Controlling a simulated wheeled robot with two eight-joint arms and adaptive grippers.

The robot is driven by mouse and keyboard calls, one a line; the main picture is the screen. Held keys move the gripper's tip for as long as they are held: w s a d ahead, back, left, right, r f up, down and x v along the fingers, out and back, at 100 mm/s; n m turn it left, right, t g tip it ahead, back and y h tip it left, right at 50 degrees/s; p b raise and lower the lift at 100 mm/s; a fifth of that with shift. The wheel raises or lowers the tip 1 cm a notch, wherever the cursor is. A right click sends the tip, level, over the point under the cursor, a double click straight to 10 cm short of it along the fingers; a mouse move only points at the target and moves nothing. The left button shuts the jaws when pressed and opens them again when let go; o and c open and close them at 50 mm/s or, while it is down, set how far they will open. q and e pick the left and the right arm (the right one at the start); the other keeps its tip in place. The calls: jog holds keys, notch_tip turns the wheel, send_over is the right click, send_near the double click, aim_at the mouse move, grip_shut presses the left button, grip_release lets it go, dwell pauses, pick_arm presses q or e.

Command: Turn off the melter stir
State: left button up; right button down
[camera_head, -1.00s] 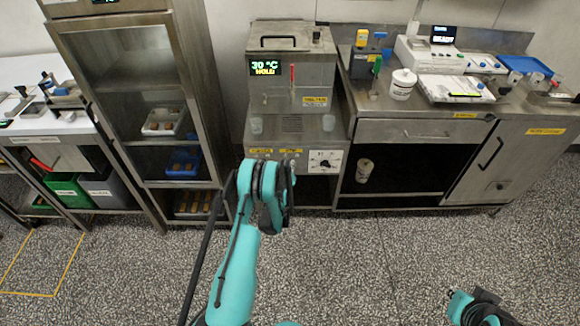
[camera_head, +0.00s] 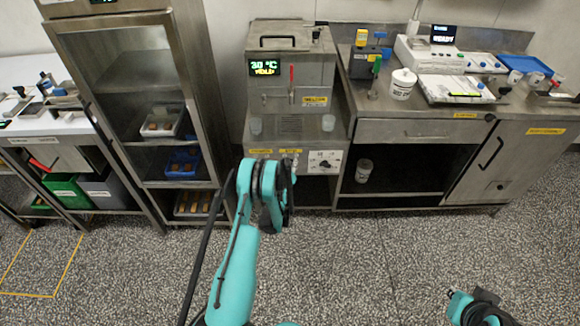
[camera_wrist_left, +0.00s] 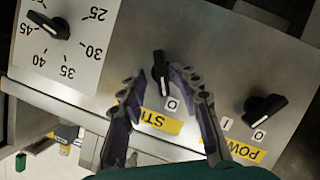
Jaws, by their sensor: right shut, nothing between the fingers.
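The melter (camera_head: 292,75) is a steel box on the steel stand, with a display reading 30 °C. In the left wrist view its front panel shows the black stir knob (camera_wrist_left: 161,72) above a partly hidden yellow label (camera_wrist_left: 160,121) and a 0 mark. My left gripper (camera_wrist_left: 156,82) is open, with one finger on each side of the stir knob. I cannot tell whether the fingers touch it. In the head view my left wrist (camera_head: 265,190) hides the fingers. My right gripper (camera_head: 453,296) is low at the right, shut and empty, away from the melter.
The black power knob (camera_wrist_left: 265,108) is close to the right finger in the wrist view. A temperature dial (camera_wrist_left: 50,25) is at its upper left. A glass-door cabinet (camera_head: 150,110) stands left of the melter. A steel counter (camera_head: 400,130) with several items stands right. The floor is clear.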

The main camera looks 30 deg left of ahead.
aim_at(292, 146)
pick_arm(q)
notch_tip(292, 146, up, 10)
jog(key=shift+f, duration=0.2)
dwell(0.3)
